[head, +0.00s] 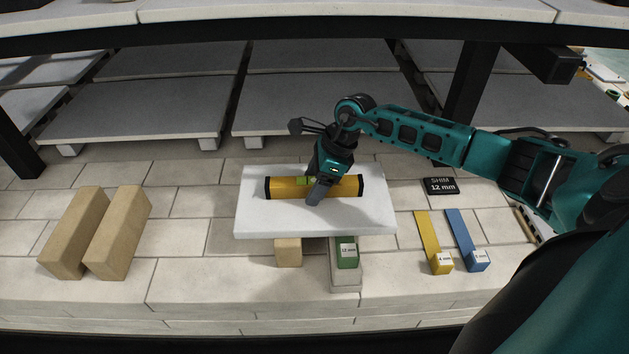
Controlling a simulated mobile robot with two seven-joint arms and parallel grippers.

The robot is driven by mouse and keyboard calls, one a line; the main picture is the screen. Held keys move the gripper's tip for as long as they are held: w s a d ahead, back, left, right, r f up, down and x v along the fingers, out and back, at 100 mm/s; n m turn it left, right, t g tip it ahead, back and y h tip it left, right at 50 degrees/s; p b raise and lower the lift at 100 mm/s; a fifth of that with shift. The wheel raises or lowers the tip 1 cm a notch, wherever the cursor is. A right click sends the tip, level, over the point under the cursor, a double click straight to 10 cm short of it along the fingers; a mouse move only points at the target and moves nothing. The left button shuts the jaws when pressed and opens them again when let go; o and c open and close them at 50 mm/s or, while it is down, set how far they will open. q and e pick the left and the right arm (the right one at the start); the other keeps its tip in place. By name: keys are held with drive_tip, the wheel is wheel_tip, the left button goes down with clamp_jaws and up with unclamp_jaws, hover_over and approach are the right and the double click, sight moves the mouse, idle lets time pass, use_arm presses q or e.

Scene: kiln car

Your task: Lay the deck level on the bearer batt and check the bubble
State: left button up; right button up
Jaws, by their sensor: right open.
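The deck level (286,188) is a yellow bar with black ends and a green bubble window near its middle. It lies flat, left to right, on the white bearer batt (255,219). The bubble's position is too small to read. My right gripper (317,193) is open and points down at the middle of the level, its fingers around or just in front of the bar. The batt rests on a tan block (288,252) and, to the right, a support with a green 12 mm shim (347,253). My left gripper is not in view.
A dark shelf beam (300,29) crosses overhead, with grey slabs (140,115) behind.

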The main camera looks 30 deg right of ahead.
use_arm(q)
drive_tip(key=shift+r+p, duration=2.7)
use_arm(e)
drive_tip(key=shift+v, duration=4.05)
drive_tip(key=shift+d+r, duration=0.2)
drive_tip(key=shift+r, duration=0.35)
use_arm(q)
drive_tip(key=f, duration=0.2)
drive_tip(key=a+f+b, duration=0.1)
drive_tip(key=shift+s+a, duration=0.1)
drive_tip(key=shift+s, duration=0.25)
use_arm(e)
drive_tip(key=s+d, duration=0.6)
drive_tip(key=d, duration=0.4)
drive_tip(key=shift+s, duration=0.25)
drive_tip(key=shift+d, duration=0.1)
